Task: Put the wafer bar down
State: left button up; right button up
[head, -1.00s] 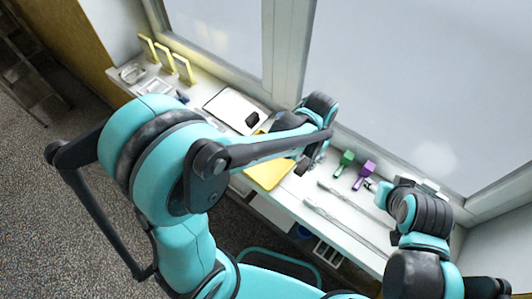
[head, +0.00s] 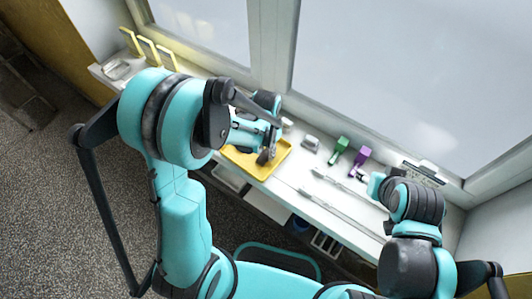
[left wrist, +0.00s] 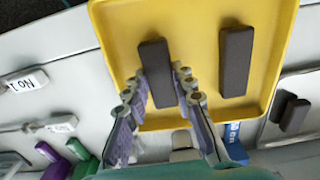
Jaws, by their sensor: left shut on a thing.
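In the left wrist view, my left gripper (left wrist: 159,72) is shut on the dark brown wafer bar (left wrist: 154,54), a finger on each long side. The bar is over the left part of the yellow tray (left wrist: 200,15); I cannot tell whether it touches the tray floor. A second dark bar (left wrist: 236,60) lies on the tray to its right, apart from it. In the head view my left gripper (head: 267,156) is over the yellow tray (head: 250,168), and the bar is hard to make out. My right gripper (head: 376,184) is over the right of the counter, its jaws unclear.
Green (head: 340,148) and purple (head: 359,160) things stand by the window, with long thin tools (head: 342,213) on the counter. Yellow frames (head: 148,50) stand at the far left.

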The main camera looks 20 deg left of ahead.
pick_arm(q)
jog(key=shift+f, duration=0.1)
jog(key=shift+f, duration=0.15)
jog(key=o, duration=0.9)
jog(key=shift+c, duration=0.2)
